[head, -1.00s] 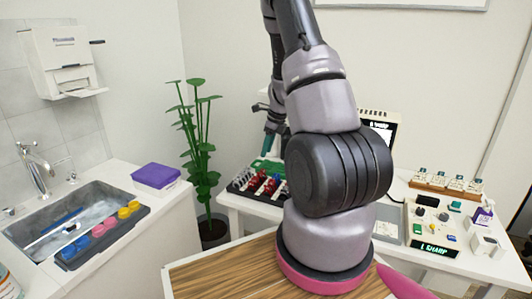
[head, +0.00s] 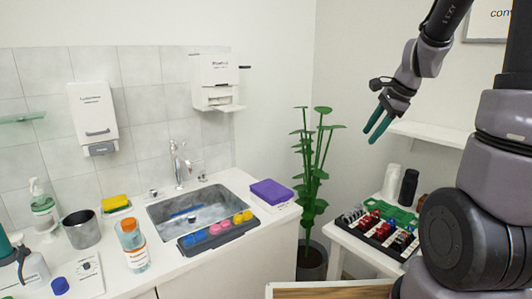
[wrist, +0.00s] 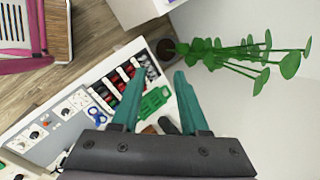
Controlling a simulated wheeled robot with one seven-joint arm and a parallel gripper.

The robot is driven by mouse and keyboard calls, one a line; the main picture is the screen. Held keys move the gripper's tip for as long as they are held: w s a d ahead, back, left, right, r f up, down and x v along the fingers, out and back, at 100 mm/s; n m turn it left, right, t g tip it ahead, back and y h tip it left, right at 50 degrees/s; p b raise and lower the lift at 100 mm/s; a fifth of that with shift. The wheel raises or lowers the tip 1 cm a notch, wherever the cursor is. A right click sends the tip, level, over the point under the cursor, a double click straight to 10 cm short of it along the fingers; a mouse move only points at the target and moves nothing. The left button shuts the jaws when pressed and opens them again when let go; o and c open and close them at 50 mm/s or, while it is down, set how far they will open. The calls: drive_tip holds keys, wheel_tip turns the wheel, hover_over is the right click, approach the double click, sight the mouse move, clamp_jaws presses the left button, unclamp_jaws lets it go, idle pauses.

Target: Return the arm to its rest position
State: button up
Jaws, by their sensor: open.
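My arm stands at the right of the head view, with its upper links partly cut off by the frame edge. My gripper (head: 376,128) hangs from it in the air, above and apart from the side table with the black tray. Its two green fingers point down and to the left. In the wrist view the gripper (wrist: 158,80) shows its fingers spread apart, with nothing between them but the distant table and floor. The gripper is open and empty.
A potted plant (head: 313,180) stands in the corner, left of the gripper. A black tray (head: 353,231) of red and blue items is on the side table. A sink (head: 192,207), purple box (head: 271,191) and several bottles are on the left counter. A wall shelf (head: 430,133) is near the gripper.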

drive_tip(key=s+a+r+n+t, duration=0.1)
drive_tip(key=s+a+r+n, duration=0.2)
drive_tip(key=s+r+n, duration=0.3)
drive_tip(key=s+a+r+n+t+h, duration=0.1)
drive_tip(key=s+a+r+n, duration=0.2)
drive_tip(key=s, duration=0.9)
wheel_tip(320, 180, up, 3)
drive_tip(key=n, duration=0.4)
drive_tip(key=shift+s+f+t, duration=0.15)
drive_tip(key=shift+t, duration=0.15)
drive_tip(key=shift+d, duration=0.1)
